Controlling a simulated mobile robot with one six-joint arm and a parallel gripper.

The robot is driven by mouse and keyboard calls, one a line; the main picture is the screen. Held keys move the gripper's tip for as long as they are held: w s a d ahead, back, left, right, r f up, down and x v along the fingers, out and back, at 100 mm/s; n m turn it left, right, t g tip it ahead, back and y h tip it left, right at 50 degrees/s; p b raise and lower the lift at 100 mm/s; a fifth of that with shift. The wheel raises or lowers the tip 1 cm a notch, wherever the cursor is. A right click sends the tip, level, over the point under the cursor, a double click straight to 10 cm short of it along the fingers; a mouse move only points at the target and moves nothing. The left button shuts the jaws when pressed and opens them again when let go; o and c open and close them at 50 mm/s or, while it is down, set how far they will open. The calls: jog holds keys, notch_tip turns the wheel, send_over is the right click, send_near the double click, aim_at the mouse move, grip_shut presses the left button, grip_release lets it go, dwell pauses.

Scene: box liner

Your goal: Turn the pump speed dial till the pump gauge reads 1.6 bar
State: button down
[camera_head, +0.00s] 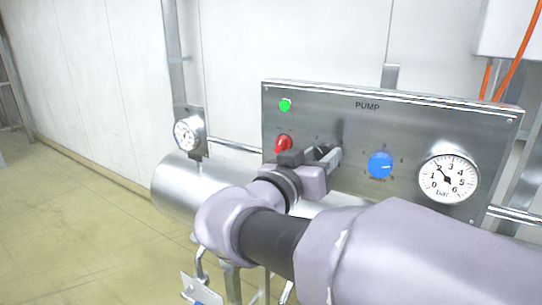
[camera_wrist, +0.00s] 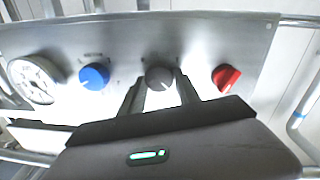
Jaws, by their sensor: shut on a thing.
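The steel pump panel (camera_head: 390,100) carries a red knob (camera_head: 283,143), a dark grey dial (camera_wrist: 159,76), a blue dial (camera_head: 380,165) and a round white pump gauge (camera_head: 448,180) marked in bar. The gauge needle points up and left, close to the 2. My gripper (camera_head: 326,157) is at the panel between the red knob and the blue dial, and mostly hides the dark dial in the head view. In the wrist view my gripper (camera_wrist: 158,84) has its two fingers on either side of the dark dial. The small dial labels are too blurred to read.
A green lamp (camera_head: 285,105) glows above the red knob. A second gauge (camera_head: 187,133) stands left of the panel on a steel pipe or tank (camera_head: 172,185). Orange cables (camera_head: 515,62) hang at the upper right. The floor at left is clear.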

jog(key=shift+f, duration=0.1)
jog(key=n+b, duration=0.2)
jog(key=b, duration=0.1)
jog(key=shift+f+n, duration=0.15)
jog(key=shift+n, duration=0.25)
jog(key=shift+n+b, duration=1.3)
jog(key=shift+n, duration=0.6)
jog(key=c, duration=0.9)
grip_release()
jog(key=p+v, duration=0.2)
jog(key=v, duration=1.5)
jog(key=shift+s+f+p, duration=0.15)
jog(key=shift+s+p, duration=0.15)
jog(key=shift+p, duration=0.1)
